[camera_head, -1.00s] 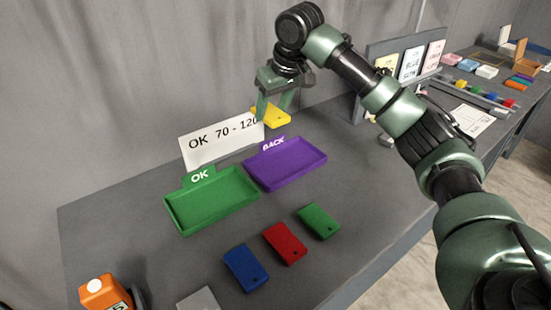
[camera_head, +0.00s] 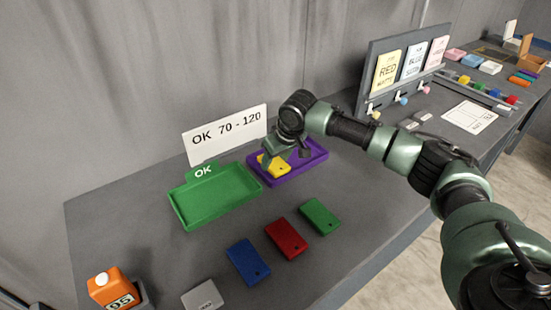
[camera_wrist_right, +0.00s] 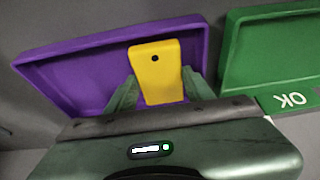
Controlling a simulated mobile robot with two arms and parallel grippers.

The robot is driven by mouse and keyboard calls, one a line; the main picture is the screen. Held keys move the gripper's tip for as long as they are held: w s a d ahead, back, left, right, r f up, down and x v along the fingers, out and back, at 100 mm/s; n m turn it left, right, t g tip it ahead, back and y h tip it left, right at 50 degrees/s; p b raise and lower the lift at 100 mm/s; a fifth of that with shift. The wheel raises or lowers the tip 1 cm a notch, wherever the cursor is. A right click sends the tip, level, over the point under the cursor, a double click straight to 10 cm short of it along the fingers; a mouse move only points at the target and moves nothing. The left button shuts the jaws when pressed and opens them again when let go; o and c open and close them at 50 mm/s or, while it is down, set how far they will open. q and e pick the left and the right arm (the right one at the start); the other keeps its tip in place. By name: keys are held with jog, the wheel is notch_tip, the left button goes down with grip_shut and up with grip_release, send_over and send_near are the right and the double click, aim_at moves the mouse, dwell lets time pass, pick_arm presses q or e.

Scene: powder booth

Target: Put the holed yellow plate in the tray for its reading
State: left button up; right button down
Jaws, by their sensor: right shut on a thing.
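The holed yellow plate (camera_head: 270,167) is between the fingers of my right gripper (camera_head: 280,161), which is shut on it. The plate also shows in the right wrist view (camera_wrist_right: 156,68), with its one hole near the far end. Gripper and plate are at the purple tray (camera_head: 316,160), whose BACK label is hidden in the head view. I cannot tell whether the plate touches the tray floor. The green OK tray (camera_head: 222,208) is empty, left of the purple one. My left gripper is not in view.
Blue (camera_head: 248,262), red (camera_head: 286,239) and green (camera_head: 320,216) plates lie in front of the trays. An orange gauge (camera_head: 110,288) reading 95 stands at front left. A card (camera_head: 228,133) reads OK 70 - 120. A colour board (camera_head: 388,72) stands behind right.

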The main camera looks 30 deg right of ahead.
jog(key=shift+f, duration=0.1)
jog(key=c, duration=0.9)
grip_release()
jog(key=shift+o, duration=0.2)
jog(key=b+v, duration=0.1)
jog(key=v, duration=1.1)
